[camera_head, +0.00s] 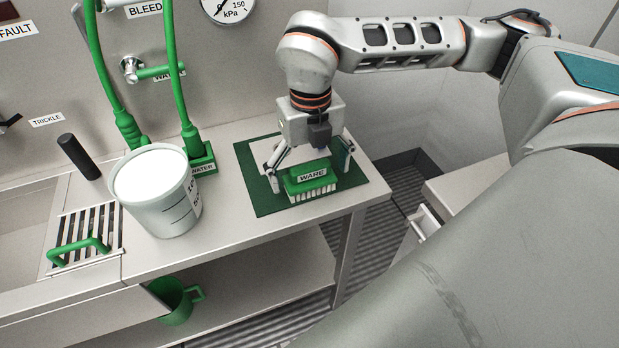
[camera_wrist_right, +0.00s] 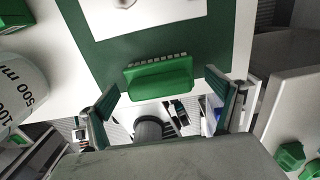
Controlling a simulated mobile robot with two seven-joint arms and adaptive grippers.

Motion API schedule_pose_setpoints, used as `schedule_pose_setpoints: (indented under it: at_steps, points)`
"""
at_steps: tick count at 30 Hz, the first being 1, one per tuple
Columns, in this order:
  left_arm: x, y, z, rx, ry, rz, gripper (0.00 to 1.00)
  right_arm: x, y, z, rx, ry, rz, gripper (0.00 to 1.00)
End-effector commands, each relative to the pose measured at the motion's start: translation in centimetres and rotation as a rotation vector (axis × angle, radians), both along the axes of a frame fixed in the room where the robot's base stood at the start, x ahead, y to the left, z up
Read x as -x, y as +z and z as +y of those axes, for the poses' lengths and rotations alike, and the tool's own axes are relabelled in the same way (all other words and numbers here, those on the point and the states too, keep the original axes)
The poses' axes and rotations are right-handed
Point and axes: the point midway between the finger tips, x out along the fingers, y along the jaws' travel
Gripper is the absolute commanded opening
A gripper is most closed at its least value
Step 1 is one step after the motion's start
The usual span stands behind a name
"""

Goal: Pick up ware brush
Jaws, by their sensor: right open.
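The ware brush (camera_head: 312,181) is a green block with a "WARE" label and pale bristles along its lower edge. It sits on the green mat (camera_head: 258,203) near the right end of the counter. My right gripper (camera_head: 308,169) is open above the brush, with one finger on either side of it. In the right wrist view the brush (camera_wrist_right: 160,79) lies ahead of the spread fingers of my right gripper (camera_wrist_right: 160,98), with a gap on each side. My left gripper is not in view.
A white measuring bucket (camera_head: 165,205) stands left of the mat. Green hoses (camera_head: 177,75) hang behind it. A grate with a green handle (camera_head: 80,246) is at the far left. A green mug (camera_head: 174,302) is on the lower shelf. The counter (camera_head: 235,228) in front of the mat is clear.

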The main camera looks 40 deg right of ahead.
Motion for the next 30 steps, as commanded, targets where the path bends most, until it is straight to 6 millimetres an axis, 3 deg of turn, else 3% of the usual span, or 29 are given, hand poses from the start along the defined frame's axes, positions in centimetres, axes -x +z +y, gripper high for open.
schedule_pose_setpoints:
  at_steps: [2, 6, 7, 20, 26, 30]
  points:
    - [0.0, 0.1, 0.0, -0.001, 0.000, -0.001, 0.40, 0.0, 0.1, 0.0, 0.000, 0.000, 0.000, 0.89]
    - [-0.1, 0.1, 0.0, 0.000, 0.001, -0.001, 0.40, 0.0, 0.1, 0.0, 0.000, 0.000, 0.000, 0.53]
    - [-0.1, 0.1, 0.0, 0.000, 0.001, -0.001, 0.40, 0.0, 0.1, 0.0, 0.000, 0.000, 0.000, 0.48]
    - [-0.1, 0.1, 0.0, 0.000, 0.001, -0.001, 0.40, 0.0, 0.6, 0.0, 0.000, -0.001, 0.000, 0.48]
    - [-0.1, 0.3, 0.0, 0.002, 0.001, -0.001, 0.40, -0.1, 3.1, 0.0, -0.001, 0.000, -0.004, 0.48]
    - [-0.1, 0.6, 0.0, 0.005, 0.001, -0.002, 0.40, -0.2, 6.4, 0.0, -0.001, -0.001, -0.008, 0.48]
